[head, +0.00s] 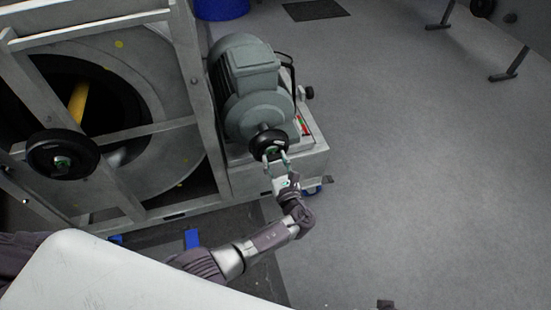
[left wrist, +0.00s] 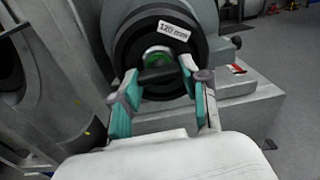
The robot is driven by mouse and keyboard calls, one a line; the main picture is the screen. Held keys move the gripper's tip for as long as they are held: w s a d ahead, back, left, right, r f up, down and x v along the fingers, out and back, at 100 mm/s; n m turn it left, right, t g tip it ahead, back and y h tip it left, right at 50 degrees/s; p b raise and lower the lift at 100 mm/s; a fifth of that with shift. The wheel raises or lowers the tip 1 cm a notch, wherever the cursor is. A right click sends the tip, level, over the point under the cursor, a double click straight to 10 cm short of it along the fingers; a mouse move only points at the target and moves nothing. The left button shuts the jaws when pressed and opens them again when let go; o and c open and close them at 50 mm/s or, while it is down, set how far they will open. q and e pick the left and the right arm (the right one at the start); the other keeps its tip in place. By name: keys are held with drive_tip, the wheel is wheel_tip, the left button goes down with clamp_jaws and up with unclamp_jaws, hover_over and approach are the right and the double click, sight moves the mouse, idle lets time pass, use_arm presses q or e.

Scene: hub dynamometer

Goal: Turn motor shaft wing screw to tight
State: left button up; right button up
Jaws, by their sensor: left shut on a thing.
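The grey motor (head: 247,80) stands on a metal base, with a round black hub (head: 268,144) on its shaft end facing me. In the left wrist view the hub (left wrist: 122,50) carries a "120 mm" label. My left gripper (head: 276,157) reaches up to the hub. In the left wrist view its teal-padded fingers (left wrist: 160,80) are on either side of the wing screw and shut on it. The wing's exact angle is hard to tell.
A large metal frame with a drum (head: 165,60) stands left of the motor. A second black hub (head: 62,155) is on its front. The motor's base (head: 300,160) lies close under my left gripper. Open grey floor (head: 420,170) is to the right.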

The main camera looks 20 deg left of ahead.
use_arm(q)
drive_tip(key=shift+s+f+m, duration=0.1)
drive_tip(key=shift+f+m, duration=0.05)
drive_tip(key=shift+m, duration=0.15)
use_arm(e)
drive_tip(key=shift+s+f, duration=0.15)
drive_tip(key=shift+f, duration=0.35)
use_arm(q)
drive_tip(key=o, duration=1.1)
drive_tip(key=shift+o, duration=0.2)
drive_tip(key=v, duration=1.2)
